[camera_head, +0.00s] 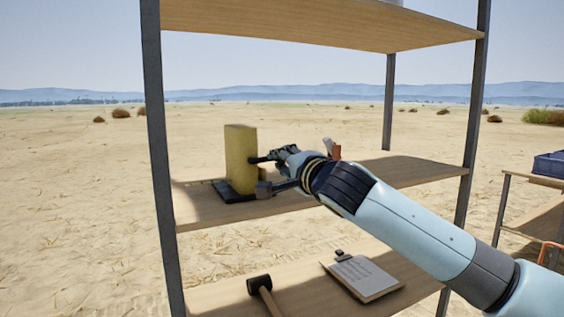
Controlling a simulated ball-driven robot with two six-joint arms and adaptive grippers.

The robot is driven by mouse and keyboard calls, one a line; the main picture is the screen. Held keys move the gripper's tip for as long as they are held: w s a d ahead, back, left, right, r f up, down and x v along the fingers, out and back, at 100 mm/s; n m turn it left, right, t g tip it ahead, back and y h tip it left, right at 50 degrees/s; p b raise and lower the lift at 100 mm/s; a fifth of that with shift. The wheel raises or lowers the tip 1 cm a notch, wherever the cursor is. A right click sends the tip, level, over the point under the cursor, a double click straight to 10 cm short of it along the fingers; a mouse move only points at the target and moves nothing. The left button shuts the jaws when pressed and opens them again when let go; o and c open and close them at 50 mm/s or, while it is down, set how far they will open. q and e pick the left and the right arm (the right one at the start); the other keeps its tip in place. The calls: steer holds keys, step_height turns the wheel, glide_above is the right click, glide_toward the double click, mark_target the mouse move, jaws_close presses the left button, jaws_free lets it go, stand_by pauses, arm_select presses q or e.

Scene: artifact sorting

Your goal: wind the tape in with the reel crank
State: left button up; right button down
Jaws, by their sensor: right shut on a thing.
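A tall yellow block-shaped body (240,160), which looks like the tape reel, stands upright on a flat black base (232,194) on the middle shelf, left of centre. My right gripper (259,174) comes in from the right and is at the right face of the yellow body. It is shut on a part there, which I take to be the reel crank; that part is too small and too covered by the fingers to make out. No tape can be made out. My left gripper is not in view.
The middle shelf (395,170) is bounded by dark posts. A small orange-red thing (333,149) shows behind my right wrist. A clipboard (362,277) and a mallet (259,284) lie on the shelf below. A blue crate (549,164) stands at the far right.

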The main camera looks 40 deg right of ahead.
steer(key=c, duration=1.3)
jaws_free()
steer(key=shift+c, duration=0.2)
steer(key=shift+s+f, duration=0.15)
steer(key=shift+s, duration=0.1)
steer(key=v, duration=1.1)
steer(key=shift+s, duration=0.25)
steer(key=shift+a, duration=0.15)
